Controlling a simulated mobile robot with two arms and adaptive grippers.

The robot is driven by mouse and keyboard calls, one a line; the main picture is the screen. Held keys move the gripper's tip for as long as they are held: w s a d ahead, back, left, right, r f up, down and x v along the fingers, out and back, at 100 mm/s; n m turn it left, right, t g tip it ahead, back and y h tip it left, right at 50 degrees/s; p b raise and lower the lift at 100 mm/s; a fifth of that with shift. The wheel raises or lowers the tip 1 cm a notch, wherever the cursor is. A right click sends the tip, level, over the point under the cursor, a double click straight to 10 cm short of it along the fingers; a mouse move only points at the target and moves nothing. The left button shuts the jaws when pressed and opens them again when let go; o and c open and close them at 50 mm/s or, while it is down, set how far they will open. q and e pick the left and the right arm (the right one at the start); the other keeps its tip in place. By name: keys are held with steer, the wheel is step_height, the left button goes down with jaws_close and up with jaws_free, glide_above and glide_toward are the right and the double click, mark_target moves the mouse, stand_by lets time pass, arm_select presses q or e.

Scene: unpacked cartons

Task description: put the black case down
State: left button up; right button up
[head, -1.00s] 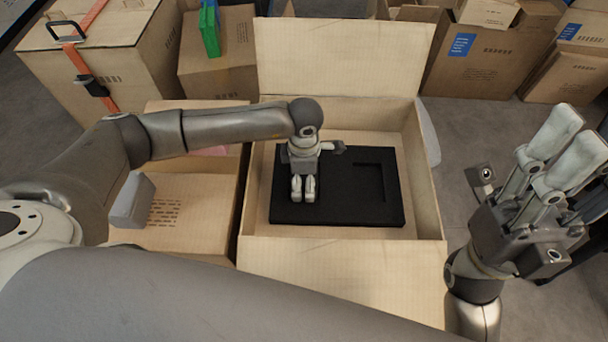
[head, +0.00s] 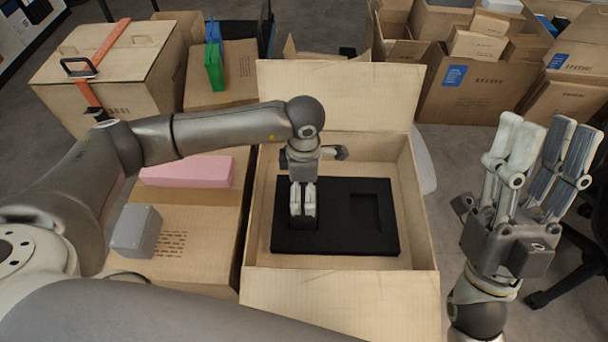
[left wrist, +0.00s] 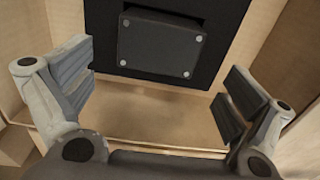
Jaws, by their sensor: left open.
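The black case (left wrist: 160,45) lies flat in a recess of a black foam insert (head: 335,243). In the left wrist view, its top face shows with a light round spot at each corner. My left gripper (left wrist: 158,88) is open, its fingers wide apart and empty, with the case ahead of them. In the head view my left gripper (head: 303,203) is over the left part of the insert and hides much of the case. My right gripper (head: 540,135) is open and empty at the right, fingers pointing up, clear of the carton.
The insert sits in an open carton (head: 425,225) with flaps spread. A closed carton on its left bears a pink block (head: 187,171) and a grey box (head: 136,231). The insert's right recess (head: 365,212) looks empty. More cartons stand behind.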

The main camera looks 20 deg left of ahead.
arm_select(q)
steer(key=shift+r+p, duration=0.3)
steer(key=shift+r, duration=0.95)
arm_select(e)
steer(key=shift+w+a+f+g+h, duration=0.15)
steer(key=shift+w+f+g, duration=0.35)
steer(key=shift+w, duration=0.3)
steer(key=shift+w+a+f+g+h, duration=0.15)
steer(key=shift+w+f+g, duration=0.3)
steer(key=shift+w, duration=0.3)
steer(key=shift+r, duration=0.1)
